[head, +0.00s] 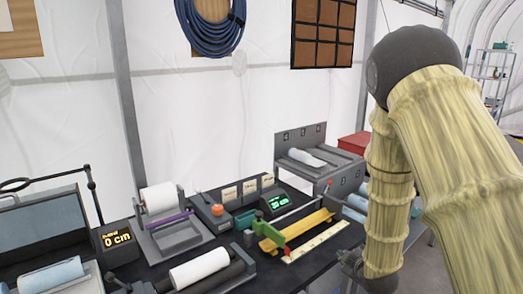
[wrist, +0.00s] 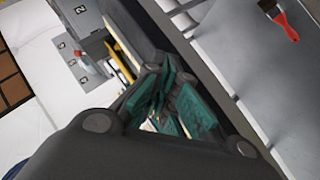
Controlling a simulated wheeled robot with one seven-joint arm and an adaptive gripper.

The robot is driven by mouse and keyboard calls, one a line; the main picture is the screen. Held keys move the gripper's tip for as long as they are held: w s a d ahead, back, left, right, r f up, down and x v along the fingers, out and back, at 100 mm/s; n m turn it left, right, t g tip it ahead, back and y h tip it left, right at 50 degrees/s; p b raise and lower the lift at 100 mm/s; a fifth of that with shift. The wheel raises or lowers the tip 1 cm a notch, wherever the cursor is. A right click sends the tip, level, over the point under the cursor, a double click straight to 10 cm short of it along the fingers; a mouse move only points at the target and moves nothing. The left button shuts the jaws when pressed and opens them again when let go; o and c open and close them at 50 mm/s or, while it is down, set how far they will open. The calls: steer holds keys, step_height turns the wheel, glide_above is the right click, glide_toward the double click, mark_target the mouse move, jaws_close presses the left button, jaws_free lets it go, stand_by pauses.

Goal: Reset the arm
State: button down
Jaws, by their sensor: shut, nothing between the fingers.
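My arm (head: 455,140) fills the right of the head view, a wood-textured pale yellow with dark joints, bent at a dark elbow. Its forearm hangs down beside the right end of the workbench. The fingertips cannot be made out clearly in the head view. In the wrist view my gripper (wrist: 166,98) shows as dark links with teal pads close together. It is shut and nothing is held between the pads.
A red-handled brush (wrist: 282,22) lies on a grey surface in the wrist view.

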steer(key=s+a+f+m+g, duration=0.1)
steer(key=s+f+m+g, duration=0.5)
steer(key=s+f, duration=1.5)
steer(key=s+a+f+m+g, duration=0.1)
steer(key=s+f, duration=0.3)
steer(key=s, duration=0.8)
steer(key=s+a+f+m+g, duration=0.1)
steer(key=s+f+m+g, duration=0.3)
steer(key=s, duration=0.8)
steer(key=shift+s+a+f+g+h, duration=0.15)
steer(key=shift+a+f+g+h, duration=0.2)
steer(key=shift+f, duration=0.15)
